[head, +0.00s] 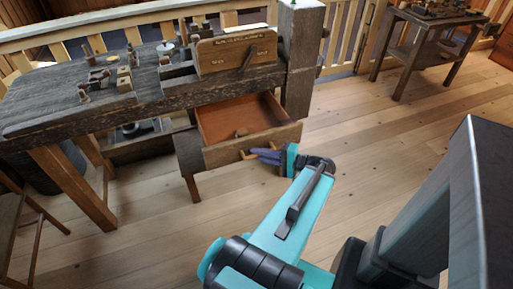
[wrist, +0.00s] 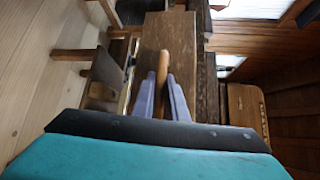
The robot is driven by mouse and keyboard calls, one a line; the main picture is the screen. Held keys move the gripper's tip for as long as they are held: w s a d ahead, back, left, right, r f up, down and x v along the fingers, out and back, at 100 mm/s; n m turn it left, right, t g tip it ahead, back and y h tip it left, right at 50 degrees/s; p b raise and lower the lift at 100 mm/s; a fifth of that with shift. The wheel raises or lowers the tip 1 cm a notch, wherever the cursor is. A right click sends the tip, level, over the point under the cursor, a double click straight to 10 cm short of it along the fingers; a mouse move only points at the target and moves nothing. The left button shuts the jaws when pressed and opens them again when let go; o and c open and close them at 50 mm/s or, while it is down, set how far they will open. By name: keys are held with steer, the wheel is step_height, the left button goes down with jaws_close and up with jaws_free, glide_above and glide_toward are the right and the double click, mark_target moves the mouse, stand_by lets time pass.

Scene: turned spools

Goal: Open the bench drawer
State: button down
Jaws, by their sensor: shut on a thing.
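The bench drawer (head: 225,116) stands pulled out of the wooden workbench (head: 50,99), with its reddish-brown inside showing from above. A small thing lies inside near its front, too small to name. My gripper (head: 258,154) is at the drawer's front, with its purple-grey fingers at the wooden handle (head: 243,156). In the wrist view my gripper (wrist: 161,80) has one finger on each side of the handle (wrist: 163,60) and is shut on it. Part of the handle is hidden by the fingers in the head view.
Tools and a wooden board (head: 222,54) stand on the bench top. A stool (head: 22,215) is at the left edge and a second table (head: 421,50) at the back right. The plank floor (head: 370,135) right of the drawer is clear.

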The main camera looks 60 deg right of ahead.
steer(key=shift+a+f+y, duration=0.1)
steer(key=shift+a+y, duration=0.2)
steer(key=shift+a, duration=0.1)
steer(key=c, duration=2)
jaws_free()
steer(key=shift+c, duration=0.2)
steer(key=shift+d, duration=0.1)
steer(key=shift+s+d, duration=0.15)
steer(key=s+d+r, duration=0.1)
steer(key=s, duration=1)
steer(key=shift+s+r+p, duration=0.35)
steer(key=shift+r+p, duration=0.05)
